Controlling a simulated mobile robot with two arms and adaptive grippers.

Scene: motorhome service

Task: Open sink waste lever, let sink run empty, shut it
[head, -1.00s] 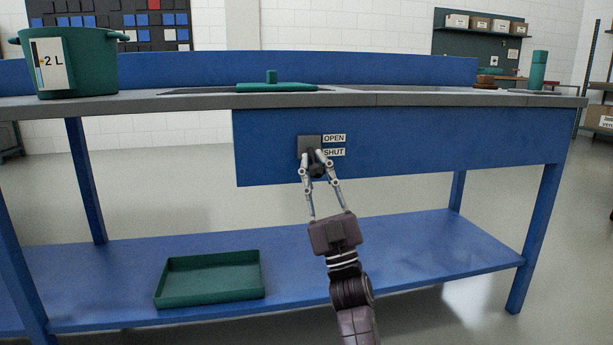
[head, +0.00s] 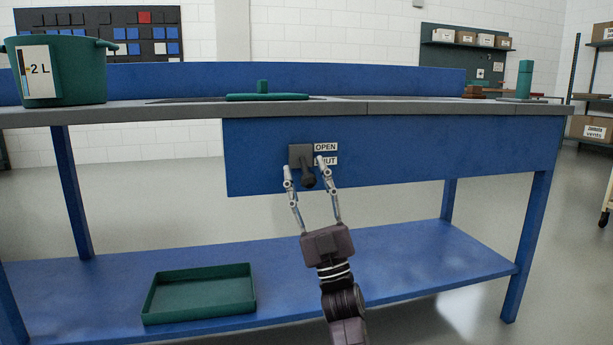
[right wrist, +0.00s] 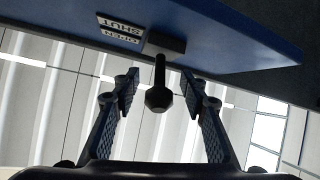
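The waste lever (head: 308,179) is a dark knobbed handle on a dark square plate (head: 301,155), set in the blue front panel. It points outward and down, its knob lower than the SHUT label. The OPEN label (head: 326,147) is above the SHUT label (head: 330,160), which a finger partly covers. My right gripper (head: 305,168) is open, one finger on each side of the lever. In the right wrist view the lever knob (right wrist: 158,98) sits between the spread fingers with gaps on both sides. My left gripper is not in view. The sink's inside and water are hidden.
A green lid-like piece (head: 265,96) lies on the worktop (head: 400,107). A green pot (head: 75,75) marked 2 L stands at left, a green bottle (head: 524,79) at right. A green tray (head: 200,293) rests on the lower blue shelf (head: 400,268).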

